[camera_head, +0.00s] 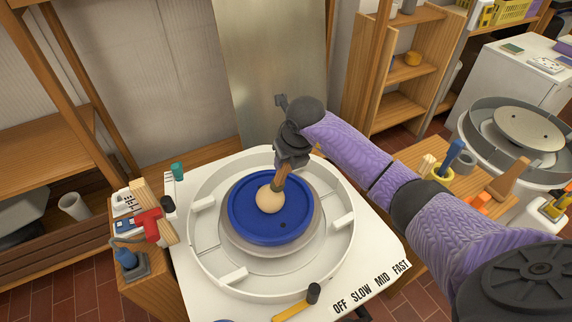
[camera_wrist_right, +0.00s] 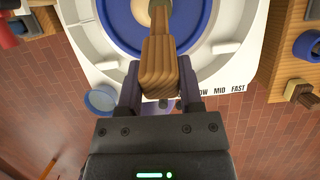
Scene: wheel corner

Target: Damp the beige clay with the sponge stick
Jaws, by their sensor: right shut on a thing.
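My right gripper (camera_head: 284,158) is shut on a wooden stick (camera_head: 280,179) above the middle of the wheel. The wooden stick shows large between the fingers in the right wrist view (camera_wrist_right: 160,62). A round beige lump, seemingly the clay (camera_head: 268,201), sits near the centre of the blue wheel disc (camera_head: 247,231). The stick's far end meets the lump in the head view; I cannot tell a sponge tip apart from it, nor whether they touch. My left gripper is not in view.
A white splash pan (camera_head: 201,259) rings the disc. A yellow-handled tool (camera_head: 290,309) lies at the front by the speed labels. A wooden side table with tools (camera_head: 437,158) stands at the right.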

